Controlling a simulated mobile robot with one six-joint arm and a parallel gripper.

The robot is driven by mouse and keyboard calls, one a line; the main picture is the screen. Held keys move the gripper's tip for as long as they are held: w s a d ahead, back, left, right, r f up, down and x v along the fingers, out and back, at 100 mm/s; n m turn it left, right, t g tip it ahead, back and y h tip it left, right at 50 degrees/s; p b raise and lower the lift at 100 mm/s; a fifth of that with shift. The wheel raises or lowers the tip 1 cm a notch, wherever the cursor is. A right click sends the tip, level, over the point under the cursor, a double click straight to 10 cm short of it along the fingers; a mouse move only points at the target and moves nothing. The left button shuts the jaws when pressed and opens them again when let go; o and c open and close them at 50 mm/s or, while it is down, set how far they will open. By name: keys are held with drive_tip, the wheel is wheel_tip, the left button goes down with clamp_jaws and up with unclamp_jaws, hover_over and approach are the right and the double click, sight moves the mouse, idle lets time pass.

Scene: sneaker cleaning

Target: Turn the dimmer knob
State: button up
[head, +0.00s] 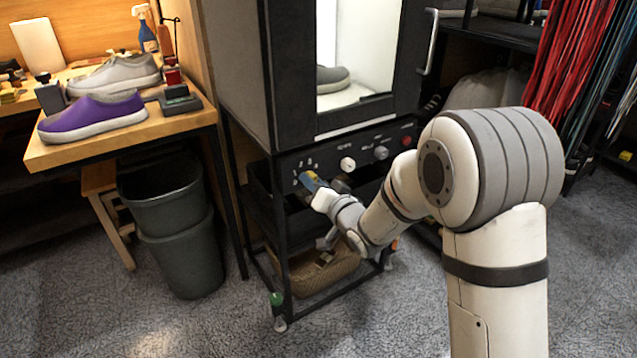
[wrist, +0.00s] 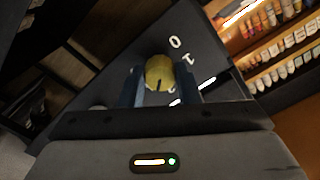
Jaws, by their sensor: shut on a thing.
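The brass-yellow dimmer knob (wrist: 159,73) sits on a dark panel with white marks beside it in the wrist view. My gripper (wrist: 159,84) has one finger on each side of the knob and is shut on it. A dark line on the knob's face points toward the bottom of the picture. In the head view my gripper (head: 310,182) is at the left end of the control panel (head: 325,155) under the lit cabinet. The knob is mostly hidden there by the fingers.
A white round dial (head: 347,164), a grey knob (head: 381,153) and a red button (head: 406,141) sit to the right on the same panel. A wicker basket (head: 318,275) is on the rack below. A wooden bench (head: 60,153) with shoes and a bin (head: 180,255) stand left.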

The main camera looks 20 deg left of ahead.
drive_tip(key=shift+a+r+m+p, duration=0.15)
drive_tip(key=shift+m+p, duration=0.15)
drive_tip(key=shift+m, duration=1.2)
drive_tip(key=o, duration=1)
drive_tip(key=p+v, duration=0.1)
drive_tip(key=v, duration=0.7)
drive_tip(key=shift+p, duration=0.35)
drive_tip(key=shift+w, duration=0.1)
